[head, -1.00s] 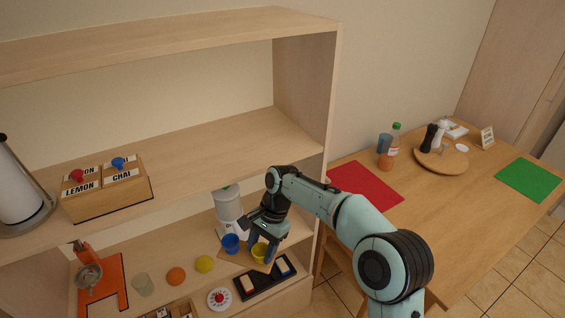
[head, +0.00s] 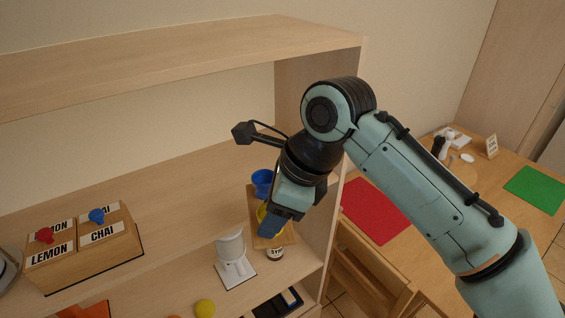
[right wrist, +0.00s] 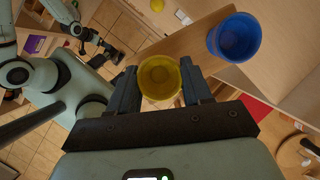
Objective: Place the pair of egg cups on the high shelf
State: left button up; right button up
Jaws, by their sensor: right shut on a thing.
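The pair of egg cups is a blue cup (head: 262,182) and a yellow cup (head: 266,215) on one small wooden board (head: 288,236). My right gripper (head: 272,222) is shut on the yellow cup, which shows between the fingers in the right wrist view (right wrist: 160,77). The blue cup (right wrist: 238,37) is beside it, clear of the fingers. The board is raised off the lower shelf and appears in front of the right part of the upper shelf (head: 180,195). Whether it touches that shelf is unclear. My left gripper (right wrist: 105,50) is small in the right wrist view, its jaws unclear.
A LEMON and CHAI tea box (head: 85,248) stands at the shelf's left. The shelf between it and the cups is bare. A side panel (head: 325,130) closes the right. Below are a white machine (head: 234,262), a small jar (head: 275,254) and a yellow ball (head: 205,308).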

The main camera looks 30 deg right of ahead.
jog(key=w+d+f+p, duration=0.1)
jog(key=w+d, duration=0.3)
jog(key=w+d+p, duration=0.2)
jog(key=w+d, duration=0.3)
jog(key=w+d+f+p, duration=0.1)
jog(key=w+d+p, duration=0.1)
jog(key=w+d, duration=0.3)
jog(key=shift+w+d+f, duration=0.1)
jog(key=shift+f, duration=0.2)
jog(key=shift+s+f, duration=0.35)
jog(key=shift+f, duration=0.05)
jog(key=f, duration=0.1)
jog(key=f+b, duration=0.1)
jog(key=f, duration=0.1)
jog(key=shift+w+d+f, duration=0.1)
jog(key=shift+w+f, duration=0.2)
jog(key=shift+w, duration=0.05)
jog(key=shift+s+r, duration=0.15)
jog(key=shift+s, duration=0.05)
jog(key=shift+w, duration=0.2)
jog(key=o, duration=1.3)
jog(key=shift+f, duration=0.25)
pick_arm(q)
jog(key=w+r, duration=0.4)
jog(key=r, duration=0.1)
jog(key=shift+w+r+t, duration=0.2)
jog(key=shift+w+t, duration=0.1)
jog(key=shift+w, duration=0.05)
pick_arm(e)
jog(key=shift+s, duration=0.1)
